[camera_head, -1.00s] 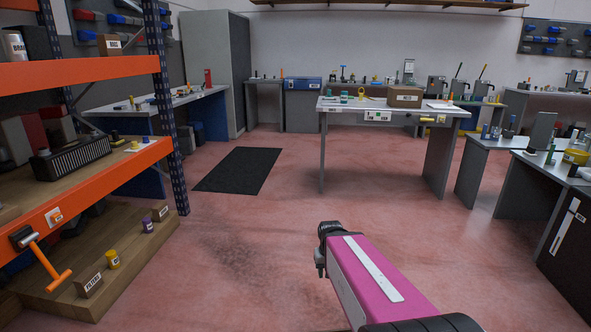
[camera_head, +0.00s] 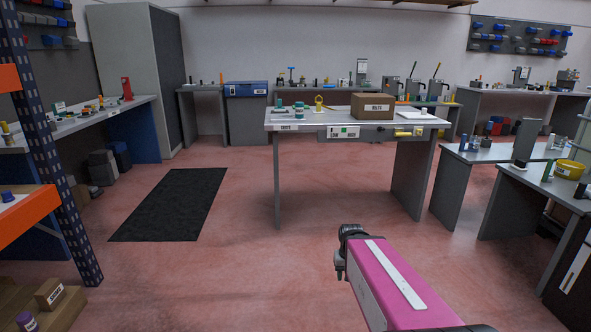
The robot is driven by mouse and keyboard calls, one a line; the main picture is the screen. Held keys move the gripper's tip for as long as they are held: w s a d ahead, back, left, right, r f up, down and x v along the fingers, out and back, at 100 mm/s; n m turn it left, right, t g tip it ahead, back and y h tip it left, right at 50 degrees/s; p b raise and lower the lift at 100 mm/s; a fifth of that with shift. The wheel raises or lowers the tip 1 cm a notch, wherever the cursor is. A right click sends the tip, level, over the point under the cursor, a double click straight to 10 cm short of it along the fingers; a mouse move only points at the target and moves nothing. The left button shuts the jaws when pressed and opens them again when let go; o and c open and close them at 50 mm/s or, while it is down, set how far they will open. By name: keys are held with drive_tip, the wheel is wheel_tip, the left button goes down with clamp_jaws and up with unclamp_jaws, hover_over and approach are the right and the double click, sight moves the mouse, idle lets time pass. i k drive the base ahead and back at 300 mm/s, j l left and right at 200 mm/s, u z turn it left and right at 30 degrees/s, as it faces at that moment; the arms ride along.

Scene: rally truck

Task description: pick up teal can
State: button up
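A small teal can-like object (camera_head: 299,110) stands on the left part of the grey table (camera_head: 290,125) in the middle of the room. A second small teal item (camera_head: 279,107) is just left of it; its shape is too small to make out. My gripper (camera_head: 339,264) is low in the picture at the end of my pink arm link, over the floor. It is well short of the table and touches nothing that I can see. Its fingers are dark and small, so their opening is unclear.
The table also holds a yellow item (camera_head: 319,103), a cardboard box (camera_head: 372,106) and a white can (camera_head: 424,112). A black mat (camera_head: 170,203) lies on the floor. Orange shelving (camera_head: 30,212) is at left, grey tables (camera_head: 490,152) at right. The floor ahead is open.

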sight(299, 106)
drive_tip(key=i+l+u, duration=0.25)
drive_tip(key=i+l, duration=0.15)
drive_tip(key=l, duration=0.2)
drive_tip(key=i+l+u, duration=0.1)
drive_tip(key=l, duration=0.25)
drive_tip(key=i+l+u, duration=0.15)
drive_tip(key=i+l, duration=0.15)
drive_tip(key=i+l+u, duration=0.1)
drive_tip(key=l, duration=0.3)
drive_tip(key=i+j+z, duration=0.1)
drive_tip(key=i+j, duration=0.1)
drive_tip(key=i, duration=0.1)
